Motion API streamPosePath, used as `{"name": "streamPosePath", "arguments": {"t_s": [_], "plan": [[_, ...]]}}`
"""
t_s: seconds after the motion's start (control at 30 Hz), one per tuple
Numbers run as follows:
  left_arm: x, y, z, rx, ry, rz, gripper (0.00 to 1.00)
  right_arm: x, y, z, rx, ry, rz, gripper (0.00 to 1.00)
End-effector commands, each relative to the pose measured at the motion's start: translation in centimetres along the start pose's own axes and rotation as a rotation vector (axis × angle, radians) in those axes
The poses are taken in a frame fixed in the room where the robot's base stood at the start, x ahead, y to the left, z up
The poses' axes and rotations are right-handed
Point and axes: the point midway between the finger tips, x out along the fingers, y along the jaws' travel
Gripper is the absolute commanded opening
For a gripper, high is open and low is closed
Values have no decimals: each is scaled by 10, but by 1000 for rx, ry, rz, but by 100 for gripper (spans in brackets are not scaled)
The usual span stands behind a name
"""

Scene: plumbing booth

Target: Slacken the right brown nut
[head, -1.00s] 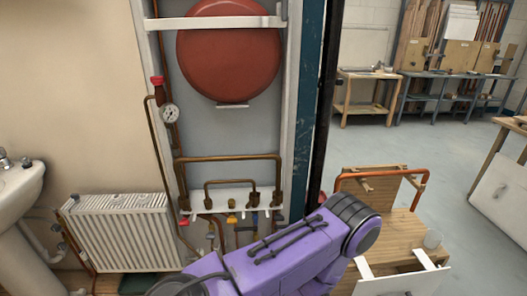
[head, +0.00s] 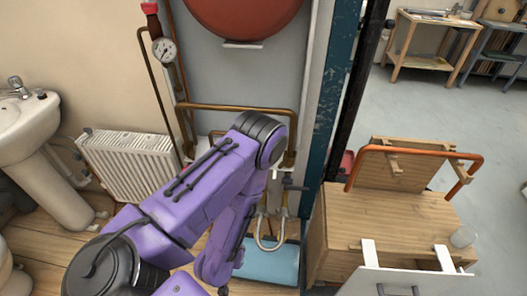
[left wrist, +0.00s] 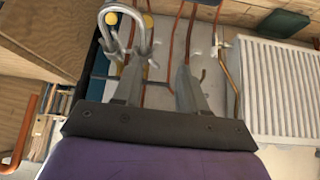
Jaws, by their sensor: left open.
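My purple left arm crosses the lower middle of the head view, its elbow in front of the pipe panel. A brown nut-like fitting (head: 289,158) shows at the lower right end of the large copper pipe (head: 240,108), just right of my elbow. The other fittings in that row are mostly covered by my arm. I cannot pick out the nut in the wrist view. The right gripper is not in view.
A grey hose loop (head: 268,246) hangs below the panel and shows in the wrist view (left wrist: 120,14). A white radiator (head: 130,165) and sink (head: 28,120) are left. A blue post (head: 333,105) and wooden bench (head: 395,222) stand right. A gauge (head: 164,48) is above.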

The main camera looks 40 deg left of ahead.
Motion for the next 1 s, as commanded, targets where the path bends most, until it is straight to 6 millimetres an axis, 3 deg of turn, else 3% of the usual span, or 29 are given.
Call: {"name": "streamPosePath", "arguments": {"t_s": [0.03,0.1,0.2,0.3,0.47,0.8,1.0], "plan": [[37,10,-33,40,157,78,42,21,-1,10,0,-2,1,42],[62,24,-93,110,398,199,42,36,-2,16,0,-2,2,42],[70,35,-162,189,678,342,42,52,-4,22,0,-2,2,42],[63,40,-204,235,848,436,42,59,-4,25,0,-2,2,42],[60,47,-232,253,927,485,42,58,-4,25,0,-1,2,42],[96,85,-281,251,922,485,42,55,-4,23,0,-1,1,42],[108,96,-296,251,919,486,42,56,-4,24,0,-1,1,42]]}}
